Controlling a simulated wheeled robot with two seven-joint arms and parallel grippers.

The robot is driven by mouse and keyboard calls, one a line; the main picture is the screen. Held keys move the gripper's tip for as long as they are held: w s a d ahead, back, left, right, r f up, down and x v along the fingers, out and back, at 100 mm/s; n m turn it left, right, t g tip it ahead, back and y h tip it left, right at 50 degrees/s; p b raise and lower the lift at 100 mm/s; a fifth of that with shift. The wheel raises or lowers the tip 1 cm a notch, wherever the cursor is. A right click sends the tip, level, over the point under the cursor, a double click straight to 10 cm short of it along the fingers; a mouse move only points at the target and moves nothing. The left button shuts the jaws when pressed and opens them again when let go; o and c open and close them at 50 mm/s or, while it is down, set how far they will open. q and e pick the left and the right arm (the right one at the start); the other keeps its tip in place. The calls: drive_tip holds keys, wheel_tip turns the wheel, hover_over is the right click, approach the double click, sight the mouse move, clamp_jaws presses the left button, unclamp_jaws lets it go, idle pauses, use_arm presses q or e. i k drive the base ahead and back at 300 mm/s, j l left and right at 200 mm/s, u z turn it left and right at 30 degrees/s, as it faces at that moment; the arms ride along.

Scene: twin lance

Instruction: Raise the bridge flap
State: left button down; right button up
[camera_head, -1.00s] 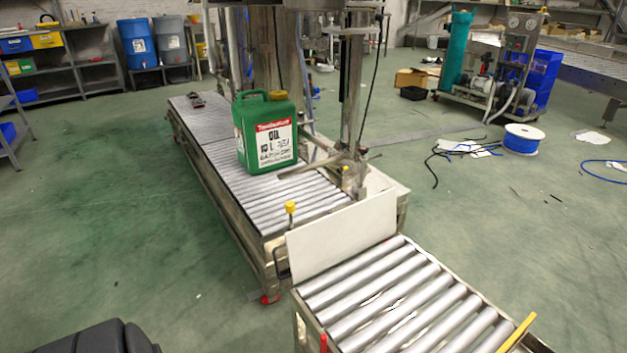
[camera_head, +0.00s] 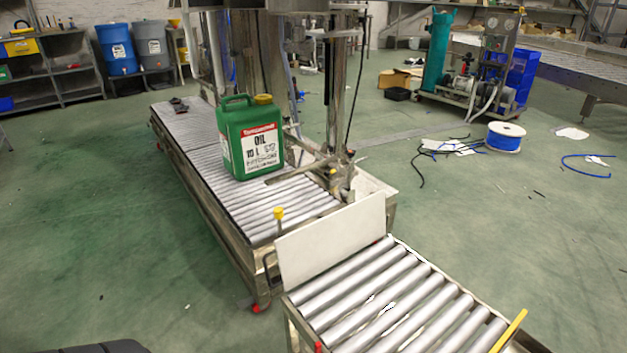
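A pale flat plate (camera_head: 330,241), which looks like the bridge flap, stands on edge, close to upright, between two roller conveyors. The longer conveyor (camera_head: 262,192) runs away behind it and the nearer conveyor (camera_head: 385,305) lies in front of it. I cannot see its hinge clearly. A lever with a yellow knob (camera_head: 279,214) stands by the plate's left end. A green oil canister (camera_head: 250,140) stands upright on the longer conveyor's rollers. Neither of my grippers is in view.
A metal post (camera_head: 345,90) rises beside the canister. A yellow bar (camera_head: 508,331) sits on the near conveyor's right side. A blue cable reel (camera_head: 504,138) and loose cables (camera_head: 432,158) lie on the floor at right. The green floor at left (camera_head: 95,230) is clear.

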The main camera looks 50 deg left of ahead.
sight(311, 249)
drive_tip(key=j+z, duration=0.15)
drive_tip(key=j, duration=0.6)
drive_tip(key=k+j+z, duration=0.15)
drive_tip(key=j, duration=0.6)
drive_tip(key=j+z, duration=0.15)
drive_tip(key=j, duration=0.65)
